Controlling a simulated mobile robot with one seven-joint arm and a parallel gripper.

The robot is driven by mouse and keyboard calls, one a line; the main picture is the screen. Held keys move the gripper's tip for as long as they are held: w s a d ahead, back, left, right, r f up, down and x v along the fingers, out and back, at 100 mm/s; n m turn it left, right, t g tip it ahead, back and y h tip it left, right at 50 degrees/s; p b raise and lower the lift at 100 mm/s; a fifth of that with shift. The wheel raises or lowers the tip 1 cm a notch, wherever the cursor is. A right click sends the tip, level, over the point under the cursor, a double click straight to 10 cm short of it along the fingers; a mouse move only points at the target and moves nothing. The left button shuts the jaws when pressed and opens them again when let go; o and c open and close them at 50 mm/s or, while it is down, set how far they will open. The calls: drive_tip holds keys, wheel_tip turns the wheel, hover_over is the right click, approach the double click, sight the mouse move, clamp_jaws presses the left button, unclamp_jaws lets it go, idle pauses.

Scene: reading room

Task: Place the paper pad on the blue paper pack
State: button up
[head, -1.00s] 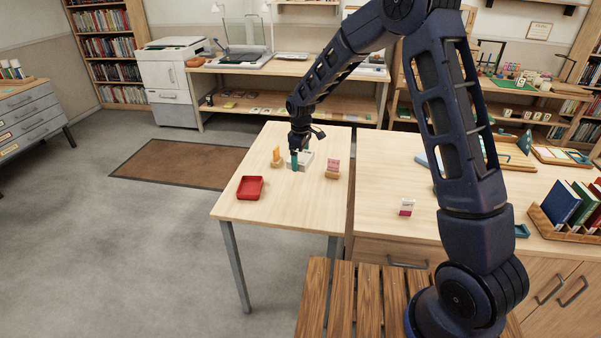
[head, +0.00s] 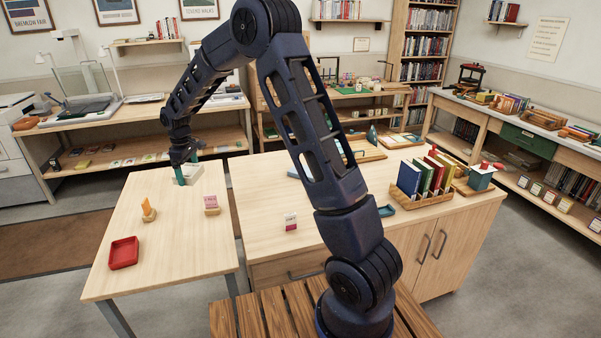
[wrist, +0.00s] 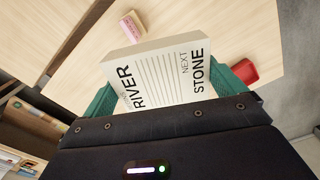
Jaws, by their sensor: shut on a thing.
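The paper pad is a white block (head: 192,173) near the far end of the small light-wood table in the head view. In the wrist view the pad (wrist: 165,75) shows its printed face with "RIVER" and "STONE". My gripper (head: 183,170) is shut on it, with a green finger on each side of the pad in the wrist view (wrist: 172,88). The pad seems to be above the tabletop. I cannot clearly identify the blue paper pack; a small blue thing (head: 293,174) shows partly behind my arm on the wider counter.

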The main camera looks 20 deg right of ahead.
drive_tip(key=w+d+r+m, duration=0.1)
drive_tip(key=w+d+m, duration=0.2)
drive_tip(key=w+d, duration=0.65)
drive_tip(key=w+d+m, duration=0.3)
drive_tip(key=w+d, duration=0.3)
drive_tip(key=d, duration=0.6)
drive_tip(key=w+d+r+m, duration=0.1)
drive_tip(key=w+d+m, duration=0.25)
drive_tip(key=d, duration=1.15)
drive_tip(key=w+d+m, duration=0.2)
drive_tip(key=d+m, duration=0.2)
drive_tip(key=d, duration=1.1)
wheel_tip(320, 180, down, 20)
drive_tip(key=shift+w+d+r, duration=0.15)
drive_tip(key=shift+r, duration=0.05)
drive_tip(key=shift+f, duration=0.1)
drive_tip(key=o, duration=0.7)
drive_tip(key=shift+c, duration=0.2)
